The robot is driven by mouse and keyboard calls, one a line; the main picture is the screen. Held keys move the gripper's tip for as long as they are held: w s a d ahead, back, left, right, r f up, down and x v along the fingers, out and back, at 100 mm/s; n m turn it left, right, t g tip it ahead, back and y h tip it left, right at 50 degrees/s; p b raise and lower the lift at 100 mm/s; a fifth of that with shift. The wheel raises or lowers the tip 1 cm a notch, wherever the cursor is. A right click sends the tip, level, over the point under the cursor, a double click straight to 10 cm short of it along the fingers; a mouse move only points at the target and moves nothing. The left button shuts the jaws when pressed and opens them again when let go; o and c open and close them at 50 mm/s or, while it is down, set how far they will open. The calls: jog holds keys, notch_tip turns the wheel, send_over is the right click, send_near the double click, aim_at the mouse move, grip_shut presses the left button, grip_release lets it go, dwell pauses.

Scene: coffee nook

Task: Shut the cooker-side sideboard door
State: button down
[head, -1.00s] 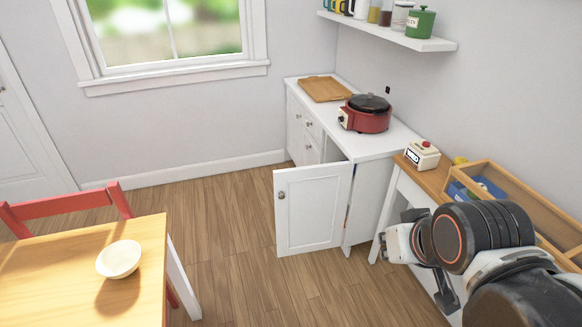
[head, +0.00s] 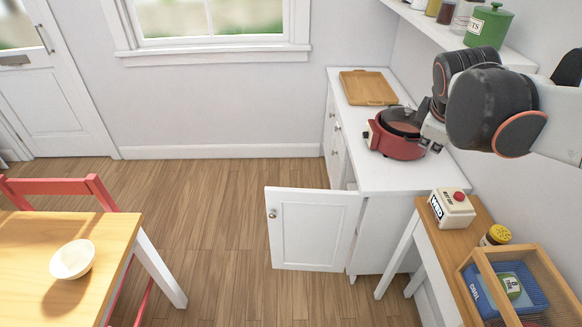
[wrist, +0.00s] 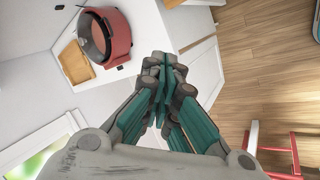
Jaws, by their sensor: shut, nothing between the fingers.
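The white sideboard (head: 385,225) stands against the right wall. Its cooker-side door (head: 312,230) is open, swung out to the left over the floor, with a round knob (head: 272,214) near its free edge. The red cooker (head: 400,147) sits on the sideboard top and also shows in the wrist view (wrist: 119,42). My gripper (wrist: 162,82) is shut and empty in the wrist view, above the sideboard area and apart from the cooker. In the head view my arm reaches in from the right near the cooker, and my fingertips are hard to make out there.
A wooden tray (head: 368,88) lies behind the cooker. A side table with a white box with a red button (head: 452,208), a yellow-lidded jar (head: 496,235) and a wooden crate (head: 490,305) stands at right. A wall shelf hangs above. Floor left of the door is clear up to the dining table (head: 110,243).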

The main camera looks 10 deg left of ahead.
jog(key=w+a+n, duration=0.2)
jog(key=w+n, duration=0.1)
jog(key=w, duration=0.4)
jog(key=w+a+f+n+g+b, duration=0.15)
jog(key=w+a+f+n, duration=0.25)
jog(key=a+f+n, duration=0.55)
jog(key=s+a+f+n+g+y+b, duration=0.15)
jog(key=a+f+n, duration=0.45)
jog(key=a+f, duration=0.75)
jog(key=s+a+f+n+g+y+b, duration=0.1)
jog(key=s+a+f+n+b, duration=0.35)
jog(key=a+f, duration=0.9)
jog(key=n+b, duration=0.2)
jog(key=b, duration=0.2)
send_near(274, 203)
jog(key=shift+s+d+f, duration=0.1)
jog(key=shift+s+f, duration=0.1)
jog(key=shift+f, duration=0.8)
jog(key=shift+s+d+f, duration=0.1)
jog(key=shift+s+f, duration=0.1)
jog(key=shift+f, duration=0.75)
jog(key=shift+s+d+f, duration=0.1)
jog(key=shift+s+f, duration=0.1)
jog(key=shift+f, duration=0.8)
jog(key=shift+a, duration=0.1)
